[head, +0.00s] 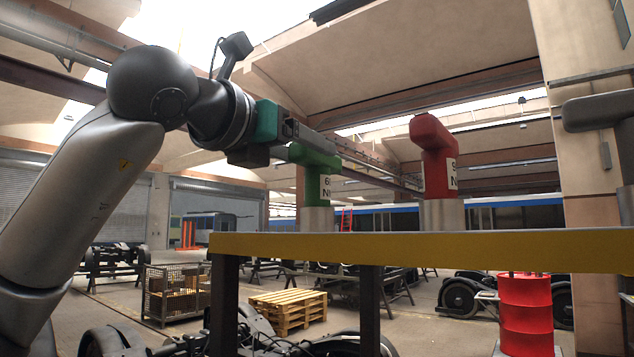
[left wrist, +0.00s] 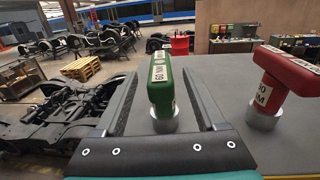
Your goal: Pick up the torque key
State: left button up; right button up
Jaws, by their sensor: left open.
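A green torque key (head: 313,178), T-shaped with a white label, stands upright in a metal socket on the yellow-edged bench. It also shows in the left wrist view (left wrist: 160,88), where the label reads 60 NM. A red torque key (head: 433,155) stands in a similar socket to its right, also in the left wrist view (left wrist: 282,75). My left gripper (head: 318,143) is open at the height of the green key's handle. In the left wrist view its fingers (left wrist: 161,78) lie on either side of the green key, with gaps showing. My right gripper is not seen.
The bench edge (head: 420,250) runs across the right half. Pallets (head: 288,310), a mesh crate (head: 175,293) and bogies lie on the hall floor behind. The grey bench top (left wrist: 250,130) around the sockets is clear.

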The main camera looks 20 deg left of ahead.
pick_arm(q)
jog(key=x, duration=0.1)
jog(key=p+x, duration=0.1)
jog(key=x, duration=0.1)
jog(key=shift+w+d+r+p, duration=0.1)
jog(key=shift+w+r+p, duration=0.15)
jog(key=shift+w+p, duration=0.15)
jog(key=shift+w+d, duration=0.1)
jog(key=shift+w, duration=0.25)
jog(key=shift+f, duration=0.1)
grip_shut()
dwell(0.7)
